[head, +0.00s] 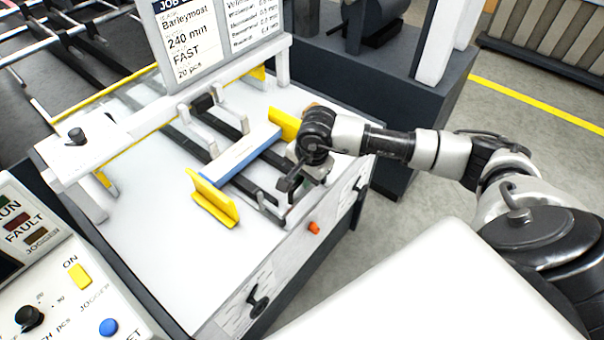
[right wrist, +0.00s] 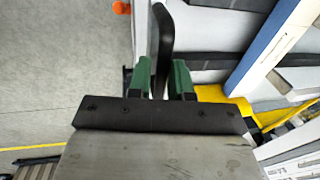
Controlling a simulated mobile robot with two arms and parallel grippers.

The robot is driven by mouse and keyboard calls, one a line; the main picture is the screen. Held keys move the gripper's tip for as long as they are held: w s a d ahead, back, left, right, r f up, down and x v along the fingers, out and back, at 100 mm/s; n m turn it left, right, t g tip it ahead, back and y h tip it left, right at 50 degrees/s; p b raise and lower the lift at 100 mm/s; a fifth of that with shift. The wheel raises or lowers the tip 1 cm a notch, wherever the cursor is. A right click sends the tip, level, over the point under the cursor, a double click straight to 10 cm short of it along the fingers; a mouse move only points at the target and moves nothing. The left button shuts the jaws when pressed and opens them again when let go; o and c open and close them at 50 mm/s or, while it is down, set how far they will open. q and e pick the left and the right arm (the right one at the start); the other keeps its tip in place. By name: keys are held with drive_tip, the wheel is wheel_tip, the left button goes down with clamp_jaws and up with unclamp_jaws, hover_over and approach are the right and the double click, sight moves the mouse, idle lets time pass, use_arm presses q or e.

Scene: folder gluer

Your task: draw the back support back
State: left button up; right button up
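A white bar with a blue face (head: 238,152), which looks like the back support, lies across dark rails on the white machine bed; it also shows in the right wrist view (right wrist: 268,42). A yellow angled plate (head: 213,202) stands near its near-left end, and another yellow piece (head: 284,123) near its far end. My right gripper (head: 290,184) is at the bed's right edge, beside the rails. In the right wrist view its green fingers (right wrist: 161,80) stand close on both sides of a black upright handle (right wrist: 161,40). What the handle joins is hidden. My left gripper is not in view.
An orange knob (head: 314,228) and a black crank (head: 258,300) sit on the machine's side. A control panel (head: 60,280) with buttons is at lower left. A job sign (head: 205,45) stands behind. Left of the yellow plate the bed is bare.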

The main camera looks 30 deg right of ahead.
drive_tip(key=o, duration=0.3)
drive_tip(key=shift+s+d, duration=0.1)
drive_tip(key=shift+s, duration=0.1)
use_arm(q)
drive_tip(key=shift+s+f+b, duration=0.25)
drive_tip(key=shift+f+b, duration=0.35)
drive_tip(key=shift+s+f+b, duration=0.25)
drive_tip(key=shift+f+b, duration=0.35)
use_arm(e)
drive_tip(key=shift+o, duration=0.2)
wheel_tip(320, 180, up, 11)
drive_tip(key=s, duration=0.2)
drive_tip(key=shift+d+f, duration=0.15)
drive_tip(key=shift+d, duration=0.2)
